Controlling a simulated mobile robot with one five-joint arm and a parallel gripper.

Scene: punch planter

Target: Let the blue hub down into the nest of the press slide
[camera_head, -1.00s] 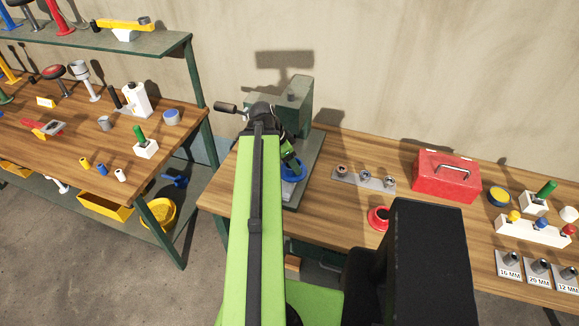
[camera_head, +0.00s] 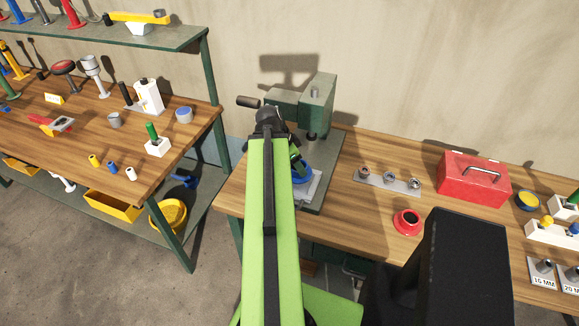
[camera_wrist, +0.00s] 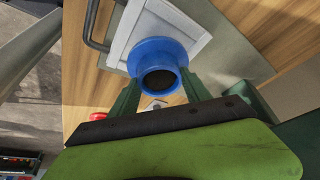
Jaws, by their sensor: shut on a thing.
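The blue hub (camera_head: 303,173) is a flanged ring with a dark bore, and it also shows in the wrist view (camera_wrist: 157,50). My gripper (camera_wrist: 160,88) is shut on it, with one green finger on each side of its narrower collar. The press slide (camera_head: 309,187) is a pale square plate in front of the green press (camera_head: 318,105). In the wrist view the slide (camera_wrist: 188,22) lies behind the hub, which covers its middle. The nest is hidden by the hub. I cannot tell whether the hub touches the slide or hangs above it.
The press's lever (camera_head: 249,101) sticks out to the left. To the right are a metal strip with several fittings (camera_head: 388,182), a red flanged hub (camera_head: 408,222) and a red toolbox (camera_head: 474,178). Bare bench top (camera_head: 350,215) lies between the press and the red hub.

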